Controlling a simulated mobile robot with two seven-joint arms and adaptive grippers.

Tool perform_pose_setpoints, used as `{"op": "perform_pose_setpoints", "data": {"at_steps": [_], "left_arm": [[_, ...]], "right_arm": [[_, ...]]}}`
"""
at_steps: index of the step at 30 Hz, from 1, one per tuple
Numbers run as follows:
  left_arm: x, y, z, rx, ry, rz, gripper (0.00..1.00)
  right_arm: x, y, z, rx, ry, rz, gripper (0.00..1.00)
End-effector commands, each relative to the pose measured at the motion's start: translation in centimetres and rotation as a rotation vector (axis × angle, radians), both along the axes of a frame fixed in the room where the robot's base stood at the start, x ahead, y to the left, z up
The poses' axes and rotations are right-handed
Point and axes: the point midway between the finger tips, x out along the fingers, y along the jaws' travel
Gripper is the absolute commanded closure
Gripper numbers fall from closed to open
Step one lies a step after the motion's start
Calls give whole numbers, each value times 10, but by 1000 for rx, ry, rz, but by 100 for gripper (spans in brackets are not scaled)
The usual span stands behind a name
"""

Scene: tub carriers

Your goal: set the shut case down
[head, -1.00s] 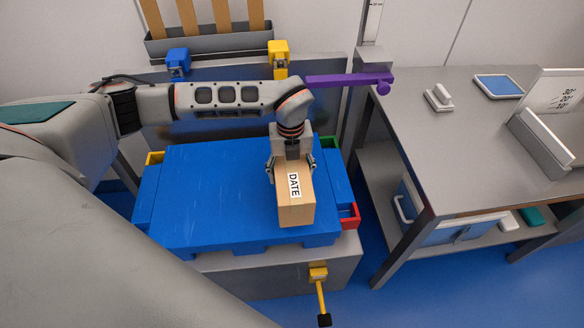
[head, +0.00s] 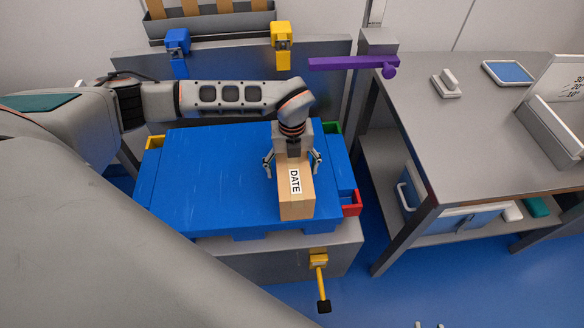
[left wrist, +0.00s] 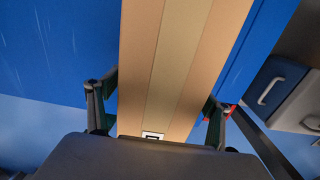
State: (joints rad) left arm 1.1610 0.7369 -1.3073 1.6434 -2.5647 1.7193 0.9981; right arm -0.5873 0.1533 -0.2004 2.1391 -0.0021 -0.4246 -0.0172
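A closed brown cardboard case (head: 297,206) with a white DATE label lies on the broad blue top (head: 215,180), near its right end. My left gripper (head: 293,163) is above its far end, fingers pointing down. The fingers are spread wider than the case, one on each side. In the left wrist view the case (left wrist: 175,60) runs between the fingers (left wrist: 160,112), with its tape strip along the middle; the fingers look clear of its sides. Two small grey tips show at the head view's bottom edge; I cannot tell whether they are my right gripper.
Yellow (head: 155,143), green (head: 333,128) and red (head: 351,204) bins stick out at the blue top's corners. A yellow lever (head: 321,285) hangs in front. A purple bar (head: 350,64) juts out behind. A grey table (head: 450,130) stands right. The blue top's left part is clear.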

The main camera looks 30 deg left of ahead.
Motion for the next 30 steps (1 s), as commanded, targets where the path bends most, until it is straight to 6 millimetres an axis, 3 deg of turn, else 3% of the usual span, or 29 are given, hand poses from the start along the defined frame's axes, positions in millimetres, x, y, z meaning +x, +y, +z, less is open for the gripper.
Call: {"op": "perform_pose_setpoints", "data": {"at_steps": [8, 11, 17, 24, 30], "left_arm": [[0, 0, 0, -1, 1, 0, 21], [1, 0, 10, 0, -3, -1, 21], [3, 0, 48, 0, -10, 1, 21], [2, 0, 95, 0, -8, -1, 21], [1, 0, 116, 0, -3, -1, 21]], "right_arm": [[-1, -1, -2, 1, 5, -6, 74], [1, -1, 2, 2, -3, -7, 74], [6, -3, 13, -2, -16, -11, 74], [-8, -8, 1, -11, 22, -17, 74], [-10, -7, 2, -7, 25, -21, 74]]}}
